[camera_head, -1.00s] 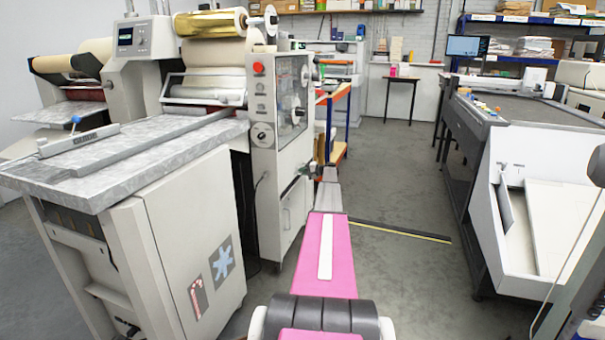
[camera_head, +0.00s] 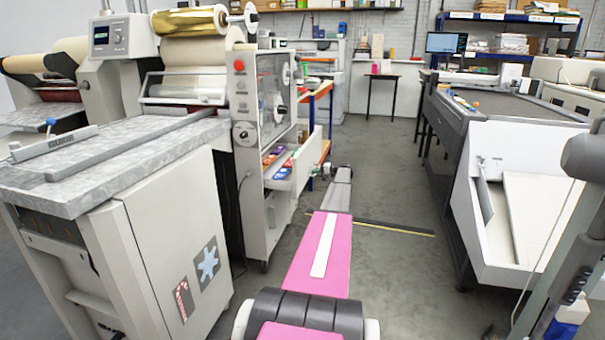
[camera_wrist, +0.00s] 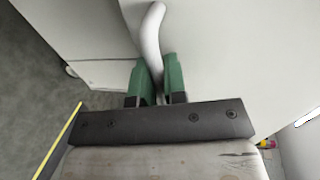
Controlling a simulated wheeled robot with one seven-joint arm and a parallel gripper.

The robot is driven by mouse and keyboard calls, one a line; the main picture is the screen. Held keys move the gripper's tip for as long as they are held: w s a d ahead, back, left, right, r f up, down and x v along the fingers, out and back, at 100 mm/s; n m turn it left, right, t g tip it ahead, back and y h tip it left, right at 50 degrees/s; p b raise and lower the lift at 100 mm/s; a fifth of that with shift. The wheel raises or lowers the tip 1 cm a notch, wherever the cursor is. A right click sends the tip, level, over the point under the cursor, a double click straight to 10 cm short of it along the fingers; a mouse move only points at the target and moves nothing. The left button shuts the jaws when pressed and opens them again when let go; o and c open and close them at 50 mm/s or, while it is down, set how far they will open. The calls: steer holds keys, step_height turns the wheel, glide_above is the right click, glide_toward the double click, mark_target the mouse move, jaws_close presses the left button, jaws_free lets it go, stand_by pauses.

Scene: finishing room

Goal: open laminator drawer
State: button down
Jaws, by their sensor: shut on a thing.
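The laminator (camera_head: 262,120) is the tall off-white machine left of centre, with a gold roll on top and a red button. Its drawer (camera_head: 296,170) is pulled out to the right, with red, orange and blue items showing inside. My gripper (camera_wrist: 158,84) has green fingers on both sides of a pale, curved drawer handle (camera_wrist: 150,38), shut on it. In the wrist view the drawer's white front fills the area behind the handle. In the head view my gripper (camera_head: 327,170) is small, at the drawer's outer end, and its fingers are hard to make out.
A grey-topped table unit (camera_head: 120,150) stands at the near left. A large flatbed machine (camera_head: 480,115) lines the right side. Grey floor (camera_head: 385,195) between them is clear, with a yellow-edged dark strip (camera_head: 385,228) across it. A blue-and-orange shelf stands behind the laminator.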

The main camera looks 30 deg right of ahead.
steer(key=f+v, duration=0.3)
steer(key=v, duration=1.2)
steer(key=shift+s, duration=0.25)
steer(key=shift+d+f, duration=0.1)
steer(key=c, duration=1.2)
jaws_free()
steer(key=v, duration=1)
steer(key=shift+s+d, duration=0.25)
steer(key=shift+s, duration=0.05)
